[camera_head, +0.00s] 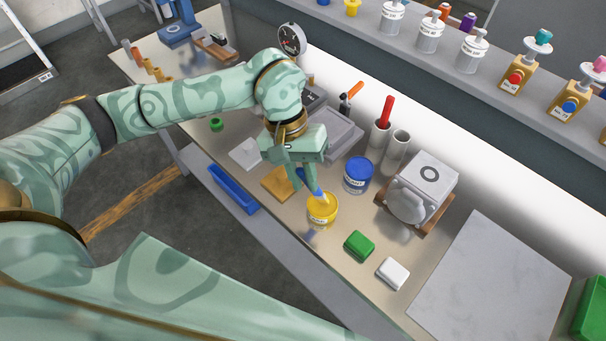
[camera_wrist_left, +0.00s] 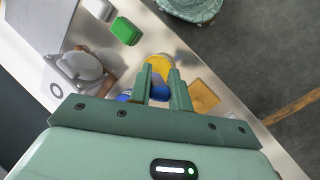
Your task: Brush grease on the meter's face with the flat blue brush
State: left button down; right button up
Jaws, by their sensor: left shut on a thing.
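My left gripper (camera_head: 308,188) is shut on the flat blue brush (camera_head: 301,174), mostly hidden by the fingers. The brush's pale tip points down at the open yellow tin (camera_head: 323,216); whether it touches the contents I cannot tell. In the left wrist view the fingers (camera_wrist_left: 160,75) stand in front of the yellow tin (camera_wrist_left: 157,62), with blue of the brush (camera_wrist_left: 160,92) between them. A grey box-shaped meter (camera_head: 427,176) with a domed round face stands on a brown base to the right; it also shows in the left wrist view (camera_wrist_left: 80,66). My right gripper is not in view.
A blue tin (camera_head: 358,177) stands between the yellow tin and the meter. A green block (camera_head: 359,244) and a white block (camera_head: 392,273) lie in front. Grey cylinders (camera_head: 396,147) stand behind. A grey plate (camera_head: 492,290) lies right. A dial gauge (camera_head: 292,39) stands at the back.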

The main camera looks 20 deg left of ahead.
pick_arm(q)
jog(key=shift+r+p, duration=1.75)
jog(key=shift+r, duration=1.75)
